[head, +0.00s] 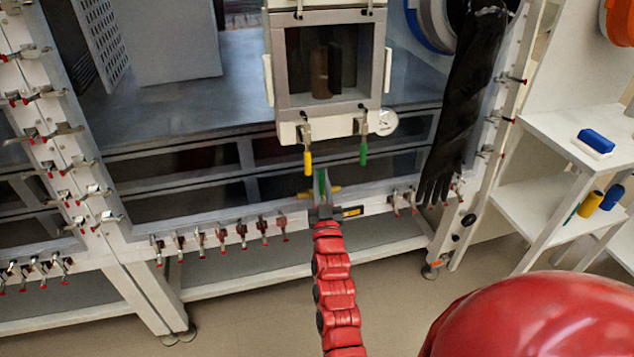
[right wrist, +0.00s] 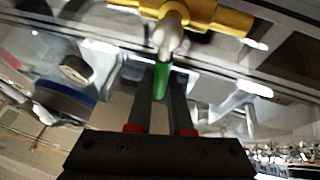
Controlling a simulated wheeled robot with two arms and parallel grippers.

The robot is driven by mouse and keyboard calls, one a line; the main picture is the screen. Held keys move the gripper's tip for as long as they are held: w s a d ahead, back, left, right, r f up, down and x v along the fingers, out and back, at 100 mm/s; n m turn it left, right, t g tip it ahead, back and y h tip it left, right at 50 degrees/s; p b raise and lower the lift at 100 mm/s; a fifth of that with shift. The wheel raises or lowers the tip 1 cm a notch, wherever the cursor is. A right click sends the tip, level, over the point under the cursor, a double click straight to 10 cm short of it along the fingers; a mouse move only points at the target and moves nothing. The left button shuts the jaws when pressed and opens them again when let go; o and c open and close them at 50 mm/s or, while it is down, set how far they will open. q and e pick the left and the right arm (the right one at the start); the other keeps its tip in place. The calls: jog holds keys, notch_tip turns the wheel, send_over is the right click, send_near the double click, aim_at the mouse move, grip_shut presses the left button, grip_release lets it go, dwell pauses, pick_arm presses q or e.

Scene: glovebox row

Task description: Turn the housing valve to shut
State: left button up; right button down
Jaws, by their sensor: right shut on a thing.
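The housing valve has a yellow body (head: 332,190) and a green lever (head: 321,181). It sits low on the front of the glovebox, below the small window box. In the right wrist view the yellow body (right wrist: 205,14) runs across the top, and the green lever (right wrist: 162,82) points down from a pale hub, roughly crosswise to the body. My right gripper (head: 321,191) reaches up to the valve. In the wrist view its fingers (right wrist: 160,95) lie on both sides of the lever, shut on it. The valve's far side is hidden. My left gripper is out of view.
A window box (head: 283,62) with yellow and green clamp handles hangs above the valve. Several red-tipped clamps (head: 242,230) line the lower frame. A black glove (head: 462,110) hangs to the right. White shelves (head: 560,135) stand at the far right.

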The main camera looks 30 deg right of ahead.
jog(key=shift+d+f+m+h, duration=0.15)
jog(key=shift+m+h, duration=0.15)
jog(key=shift+m, duration=0.1)
jog(key=c, duration=0.8)
grip_release()
jog(key=shift+c, duration=0.2)
jog(key=shift+s, duration=0.15)
jog(key=v, duration=1.7)
jog(key=shift+r, duration=0.2)
jog(key=shift+s, duration=0.1)
